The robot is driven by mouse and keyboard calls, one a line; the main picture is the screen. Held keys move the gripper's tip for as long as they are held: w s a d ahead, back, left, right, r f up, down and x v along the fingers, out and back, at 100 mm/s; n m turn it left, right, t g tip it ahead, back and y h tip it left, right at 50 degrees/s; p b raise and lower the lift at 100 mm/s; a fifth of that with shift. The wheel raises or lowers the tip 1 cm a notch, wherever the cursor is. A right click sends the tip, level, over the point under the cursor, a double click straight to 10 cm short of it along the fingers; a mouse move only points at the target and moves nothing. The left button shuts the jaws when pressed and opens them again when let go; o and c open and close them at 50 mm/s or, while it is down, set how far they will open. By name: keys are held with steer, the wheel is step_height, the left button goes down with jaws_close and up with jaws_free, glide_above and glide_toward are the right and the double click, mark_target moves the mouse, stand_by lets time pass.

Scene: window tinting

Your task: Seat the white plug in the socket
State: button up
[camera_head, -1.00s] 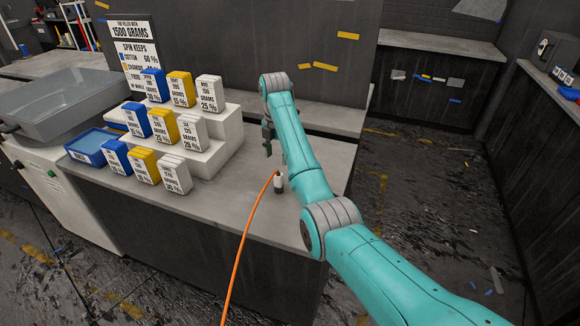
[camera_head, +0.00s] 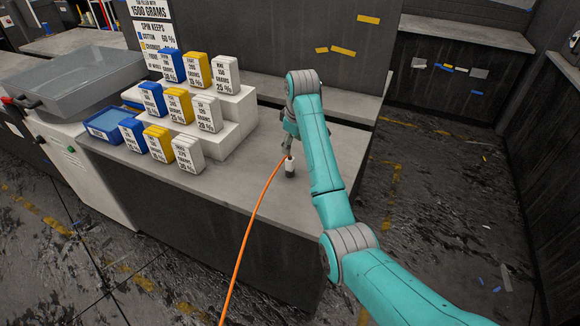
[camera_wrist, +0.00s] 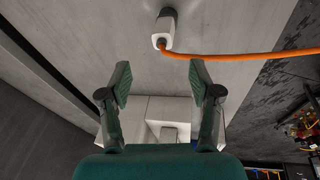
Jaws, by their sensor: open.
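The white plug (camera_head: 289,164) stands near the front right of the grey counter, with an orange cord coming off its top. Below it is a dark part (camera_head: 290,174); I cannot tell if this is the socket or how deep the plug sits in it. In the wrist view the white plug (camera_wrist: 162,32) is at top centre, with the dark part (camera_wrist: 169,13) behind it. My gripper (camera_wrist: 159,66) is open and empty, its two green fingers apart and short of the plug. In the head view my gripper (camera_head: 288,146) is just above the plug, partly hidden by my arm.
The orange cord (camera_head: 251,219) hangs over the counter's front edge. A white stepped stand (camera_head: 236,108) with several labelled blue, yellow and white boxes is to the left, beside a blue tray (camera_head: 104,124). The counter (camera_head: 235,182) around the plug is clear.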

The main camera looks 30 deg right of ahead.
mark_target(291, 159)
steer(key=f+m, duration=0.2)
steer(key=f, duration=0.1)
steer(key=w+f+m+t, duration=0.1)
steer(key=f+m, duration=0.2)
steer(key=w+f+m, duration=0.1)
steer(key=f+m, duration=0.1)
steer(key=f, duration=0.2)
steer(key=shift+w+m+t, duration=0.1)
steer(key=shift+m+t, duration=0.2)
jaws_close()
stand_by(0.5)
